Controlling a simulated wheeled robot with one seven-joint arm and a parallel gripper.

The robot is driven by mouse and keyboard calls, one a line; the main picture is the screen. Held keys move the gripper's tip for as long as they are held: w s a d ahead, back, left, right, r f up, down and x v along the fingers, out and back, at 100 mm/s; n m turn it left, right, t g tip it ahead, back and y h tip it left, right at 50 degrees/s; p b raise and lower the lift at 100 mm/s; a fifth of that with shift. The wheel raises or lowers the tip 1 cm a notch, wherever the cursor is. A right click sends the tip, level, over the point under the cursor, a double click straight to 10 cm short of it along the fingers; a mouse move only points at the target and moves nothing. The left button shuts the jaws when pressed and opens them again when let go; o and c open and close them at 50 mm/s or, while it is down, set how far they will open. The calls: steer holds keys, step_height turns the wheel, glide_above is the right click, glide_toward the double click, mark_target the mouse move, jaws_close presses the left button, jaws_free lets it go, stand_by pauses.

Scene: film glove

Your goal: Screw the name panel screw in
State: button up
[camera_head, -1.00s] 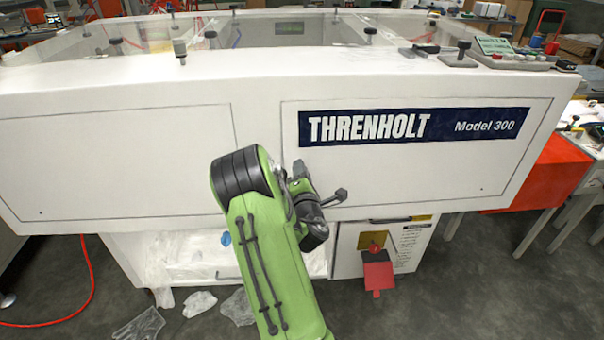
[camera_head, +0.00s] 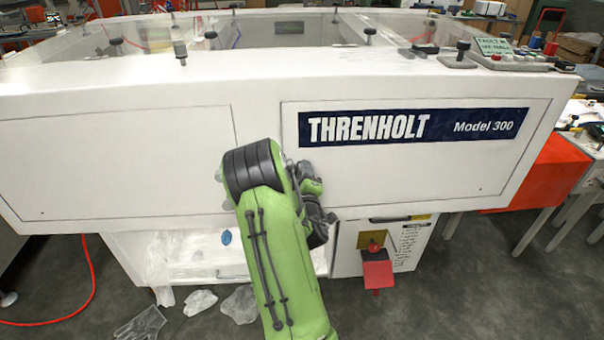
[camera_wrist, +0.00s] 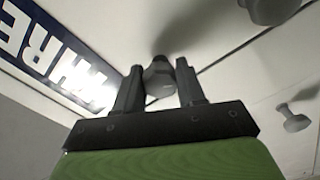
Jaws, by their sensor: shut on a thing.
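The name panel (camera_head: 400,175) is a white panel with a dark blue THRENHOLT Model 300 sign. The sign's first letters also show in the wrist view (camera_wrist: 55,58). My gripper (camera_wrist: 159,67) is shut on a dark grey faceted knob, the name panel screw (camera_wrist: 158,82), just beside the sign's THRENHOLT end and near the panel's edge seam. How deep the screw sits is hidden by its head and the fingers.
Another dark knob (camera_wrist: 270,10) shows at the top of the wrist view, and one more (camera_wrist: 293,120) stands across the seam at right. A white cabinet (camera_head: 408,245) with a red part stands under the machine. Clear plastic bags (camera_head: 200,302) lie on the floor.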

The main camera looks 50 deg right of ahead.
steer(key=m, duration=0.4)
steer(key=shift+m+p, duration=0.3)
steer(key=shift+p, duration=0.05)
steer(key=m, duration=0.3)
steer(key=shift+m+p, duration=0.3)
steer(key=shift+p, duration=0.1)
steer(key=m+p, duration=0.1)
steer(key=m, duration=0.6)
steer(key=shift+f+p, duration=0.1)
steer(key=shift+p, duration=0.2)
steer(key=m, duration=0.4)
steer(key=shift+a+p, duration=0.1)
steer(key=shift+p, duration=0.25)
steer(key=m, duration=0.3)
steer(key=shift+w+m+p, duration=0.1)
steer(key=shift+m+p, duration=0.2)
steer(key=shift+p, duration=0.1)
steer(key=m, duration=0.3)
steer(key=shift+p, duration=0.35)
steer(key=shift+m+p, duration=0.35)
steer(key=shift+m, duration=1.65)
